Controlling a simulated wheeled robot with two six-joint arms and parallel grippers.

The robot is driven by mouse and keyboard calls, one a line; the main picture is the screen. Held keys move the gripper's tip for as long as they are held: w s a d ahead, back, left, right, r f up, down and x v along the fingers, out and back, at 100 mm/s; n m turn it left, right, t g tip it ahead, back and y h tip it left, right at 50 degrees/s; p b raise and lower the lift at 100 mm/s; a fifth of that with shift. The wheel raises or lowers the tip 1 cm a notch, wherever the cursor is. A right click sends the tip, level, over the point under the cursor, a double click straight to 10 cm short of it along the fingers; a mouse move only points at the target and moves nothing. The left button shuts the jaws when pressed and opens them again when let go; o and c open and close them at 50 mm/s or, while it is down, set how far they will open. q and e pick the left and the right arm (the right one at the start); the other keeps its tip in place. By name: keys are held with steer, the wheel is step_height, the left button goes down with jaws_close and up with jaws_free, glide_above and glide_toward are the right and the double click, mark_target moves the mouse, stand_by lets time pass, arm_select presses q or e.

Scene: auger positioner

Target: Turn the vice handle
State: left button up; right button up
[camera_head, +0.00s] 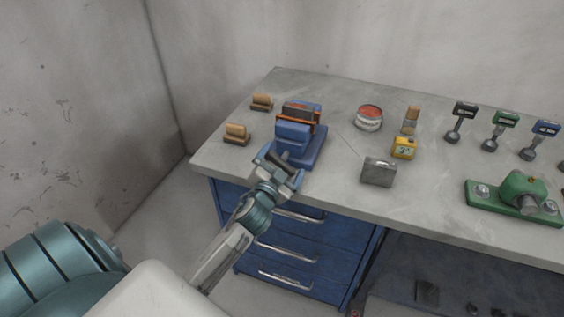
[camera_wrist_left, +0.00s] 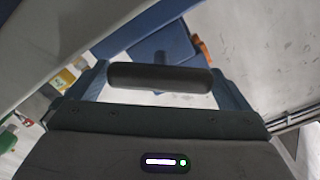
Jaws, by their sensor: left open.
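The blue vice (camera_head: 312,150) with orange-edged jaws stands near the left front corner of the workbench. Its dark handle (camera_head: 279,163) points toward the bench's front edge. My left gripper (camera_head: 281,166) is open in front of the vice, with the handle between its fingers. In the left wrist view, the handle (camera_wrist_left: 160,77) is a black bar lying across the gap between the two fingers; whether it touches them I cannot tell. Part of the blue vice body (camera_wrist_left: 160,45) shows behind it. My right gripper is not in view.
The workbench (camera_head: 335,180) carries two wooden-topped blocks (camera_head: 236,134) left of the vice. To the right are a red-topped tin (camera_head: 369,118), a yellow timer (camera_head: 404,148), a grey metal box (camera_head: 379,172) and a green fixture (camera_head: 520,193). Blue drawers (camera_head: 285,238) lie below the front edge.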

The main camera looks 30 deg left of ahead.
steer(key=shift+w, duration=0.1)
arm_select(q)
steer(key=c, duration=0.7)
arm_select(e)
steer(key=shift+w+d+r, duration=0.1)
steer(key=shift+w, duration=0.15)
arm_select(q)
steer(key=shift+m, duration=0.3)
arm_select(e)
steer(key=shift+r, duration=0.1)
